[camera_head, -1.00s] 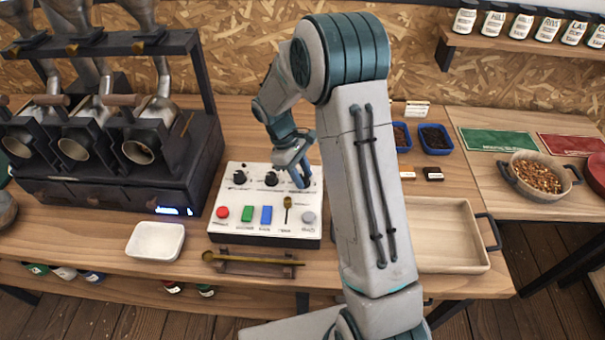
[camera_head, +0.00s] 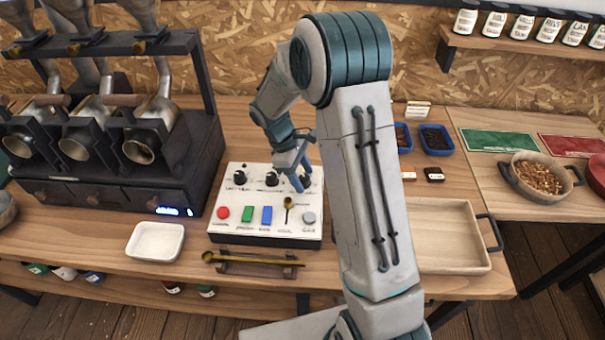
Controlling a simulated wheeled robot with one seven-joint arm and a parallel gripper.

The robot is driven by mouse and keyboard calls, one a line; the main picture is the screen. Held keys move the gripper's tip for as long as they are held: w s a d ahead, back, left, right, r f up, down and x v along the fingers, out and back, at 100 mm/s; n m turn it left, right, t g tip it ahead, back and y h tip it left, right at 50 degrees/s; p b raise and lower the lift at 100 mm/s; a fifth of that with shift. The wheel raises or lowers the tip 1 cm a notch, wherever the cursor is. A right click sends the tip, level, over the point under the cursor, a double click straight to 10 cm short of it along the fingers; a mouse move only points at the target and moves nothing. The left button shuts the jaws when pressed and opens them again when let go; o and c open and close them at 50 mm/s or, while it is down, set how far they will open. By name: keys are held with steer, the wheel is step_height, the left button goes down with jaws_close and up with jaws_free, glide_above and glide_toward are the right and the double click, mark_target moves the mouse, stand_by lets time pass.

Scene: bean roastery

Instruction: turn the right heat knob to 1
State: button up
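The white control panel (camera_head: 240,232) stands on the wooden bench in the middle of the head view. Three black knobs run along its back row: a left knob (camera_head: 239,176), a middle knob (camera_head: 272,179) and a right knob (camera_head: 304,180). My gripper (camera_head: 299,184) points down at the right knob, with its fingers at or around it and partly hiding it. The finger gap and any contact are too small to make out. The right knob's pointer and scale marks cannot be read.
The panel's front row has a red button (camera_head: 222,212), green and blue switches, a small lever (camera_head: 288,207) and a grey button (camera_head: 309,218). A white dish (camera_head: 155,241) stands left, a brass scoop (camera_head: 240,259) in front, a wooden tray (camera_head: 450,265) right. The roaster (camera_head: 110,185) stands at the left.

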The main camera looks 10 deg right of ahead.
steer(key=v, duration=1.4)
steer(key=shift+b, duration=0.4)
steer(key=shift+f, duration=0.1)
steer(key=s+d+r+m+t+y, duration=0.1)
steer(key=s+m, duration=0.4)
steer(key=s, duration=0.7)
steer(key=s+d+r+m+t+y, duration=0.2)
steer(key=s+d+m+t, duration=0.2)
steer(key=s, duration=0.8)
steer(key=shift+s+r+m+y, duration=0.2)
steer(key=shift+r+m+y, duration=0.15)
steer(key=shift+m, duration=0.85)
